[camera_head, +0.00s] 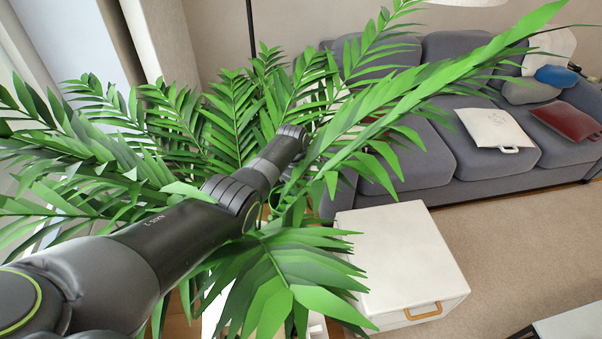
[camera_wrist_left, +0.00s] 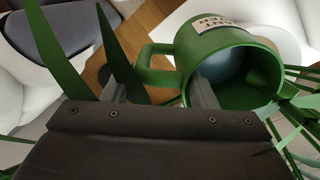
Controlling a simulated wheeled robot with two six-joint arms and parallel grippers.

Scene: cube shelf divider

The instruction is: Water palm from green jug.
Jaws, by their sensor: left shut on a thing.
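The potted palm (camera_head: 235,115) fills the left and middle of the head view with broad green fronds. My left arm reaches across it, and its far end is among the leaves. In the left wrist view my left gripper (camera_wrist_left: 157,90) is shut on the green jug (camera_wrist_left: 232,45), at its handle side, with one finger overlapping the jug's open mouth. The jug has a pale label, and a bluish-grey surface shows inside it. Palm leaves (camera_wrist_left: 122,55) come close to the gripper and jug. The jug is not clear in the head view, and the palm's pot is hidden. My right gripper is not in view.
A white box (camera_head: 395,250) with a wooden handle stands right of the palm. A grey sofa (camera_head: 440,130) with cushions lies behind. A white table corner (camera_head: 570,325) shows at lower right. Carpet (camera_head: 515,235) is clear between them.

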